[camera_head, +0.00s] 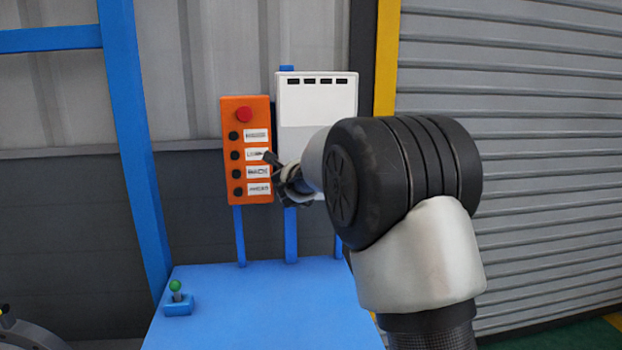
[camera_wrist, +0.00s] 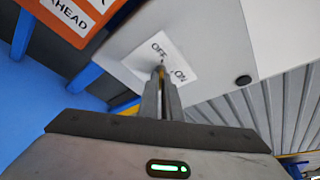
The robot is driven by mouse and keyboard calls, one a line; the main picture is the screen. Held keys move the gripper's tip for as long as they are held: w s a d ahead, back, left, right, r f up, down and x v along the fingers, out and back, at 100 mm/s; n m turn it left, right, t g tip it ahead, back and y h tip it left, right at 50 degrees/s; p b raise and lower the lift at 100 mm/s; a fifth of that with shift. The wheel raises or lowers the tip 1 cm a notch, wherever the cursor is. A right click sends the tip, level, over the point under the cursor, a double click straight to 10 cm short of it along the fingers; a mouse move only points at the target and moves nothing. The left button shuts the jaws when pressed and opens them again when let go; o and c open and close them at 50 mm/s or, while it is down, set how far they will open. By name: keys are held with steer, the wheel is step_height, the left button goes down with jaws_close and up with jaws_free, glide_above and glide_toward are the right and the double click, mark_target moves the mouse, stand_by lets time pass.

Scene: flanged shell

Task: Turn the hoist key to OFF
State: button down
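The white hoist control box (camera_head: 317,115) stands on a blue post, and my arm covers its lower part in the head view. In the wrist view a white label (camera_wrist: 145,55) on the box reads OFF on the left and ON on the right. My gripper (camera_wrist: 162,72) points at the label, its two fingers almost together with their tips between the words. A thin brass-yellow sliver, the hoist key (camera_wrist: 162,74), shows between the fingertips, so they seem shut on it. The key is mostly hidden, and its exact angle cannot be read.
An orange button box (camera_head: 247,184) with a red button stands close to the left of the white box. Below is a blue table (camera_head: 260,300) with a green-knobbed lever (camera_head: 176,292). A blue frame post (camera_head: 137,150) rises at left, and a grey shutter (camera_head: 520,150) is at right.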

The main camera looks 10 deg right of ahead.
stand_by(0.4)
steer(key=c, duration=2)
jaws_free()
steer(key=v, duration=1.7)
steer(key=shift+s+a+p, duration=0.15)
steer(key=shift+s+p, duration=0.05)
steer(key=shift+p, duration=0.1)
